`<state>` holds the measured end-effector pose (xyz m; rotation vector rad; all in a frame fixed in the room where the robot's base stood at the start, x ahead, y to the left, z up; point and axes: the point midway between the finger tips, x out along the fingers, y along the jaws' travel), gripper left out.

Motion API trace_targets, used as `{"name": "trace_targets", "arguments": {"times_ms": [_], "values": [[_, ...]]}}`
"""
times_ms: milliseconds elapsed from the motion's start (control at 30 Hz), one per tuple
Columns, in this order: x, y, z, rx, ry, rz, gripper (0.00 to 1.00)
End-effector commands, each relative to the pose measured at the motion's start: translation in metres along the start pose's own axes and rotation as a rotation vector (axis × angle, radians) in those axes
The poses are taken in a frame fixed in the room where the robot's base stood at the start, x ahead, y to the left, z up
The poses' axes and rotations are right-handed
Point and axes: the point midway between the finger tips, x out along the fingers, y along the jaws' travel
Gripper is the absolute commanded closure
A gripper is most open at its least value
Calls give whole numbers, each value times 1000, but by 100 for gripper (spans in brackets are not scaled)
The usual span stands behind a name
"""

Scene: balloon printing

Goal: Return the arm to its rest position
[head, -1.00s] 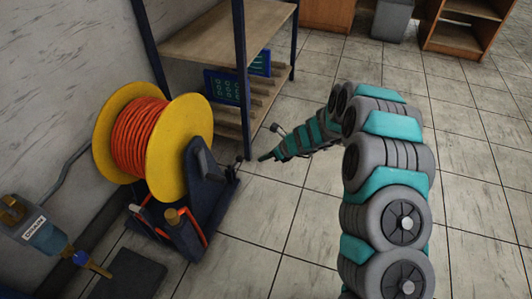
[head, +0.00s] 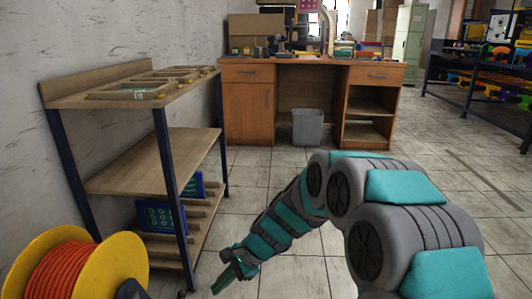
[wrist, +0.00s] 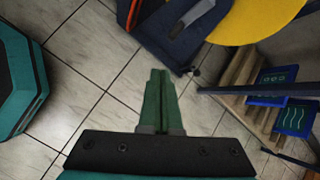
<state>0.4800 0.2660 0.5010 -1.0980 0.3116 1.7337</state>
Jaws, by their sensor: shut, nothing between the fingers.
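My gripper (head: 229,278) hangs low over the tiled floor at the lower middle of the head view, in front of the shelf rack. My teal and grey arm is bent, reaching in from the lower right and sloping down to the gripper. In the wrist view my gripper (wrist: 160,75) points over bare floor tiles, its two green fingers together with nothing between them.
The shelf rack (head: 150,165) stands by the left wall. The yellow reel with orange cable (head: 75,270) is at lower left. A wooden desk (head: 250,110) with a grey bin (head: 307,127) stands at the back. Open floor lies to the right.

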Motion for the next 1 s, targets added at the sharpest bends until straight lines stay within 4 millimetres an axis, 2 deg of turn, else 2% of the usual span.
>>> {"name": "trace_targets", "arguments": {"times_ms": [100, 233, 367, 600, 800, 900, 1000], "values": [[-34, 31, 13, -147, 33, 43, 100], [-64, 73, 22, -300, 66, 110, 100], [-94, 114, 27, -444, 109, 181, 100], [-145, 199, 29, -669, 181, 340, 100], [-182, 271, 27, -809, 231, 488, 100], [-196, 302, 26, -853, 242, 555, 100], [-205, 323, 25, -883, 250, 603, 100]]}}
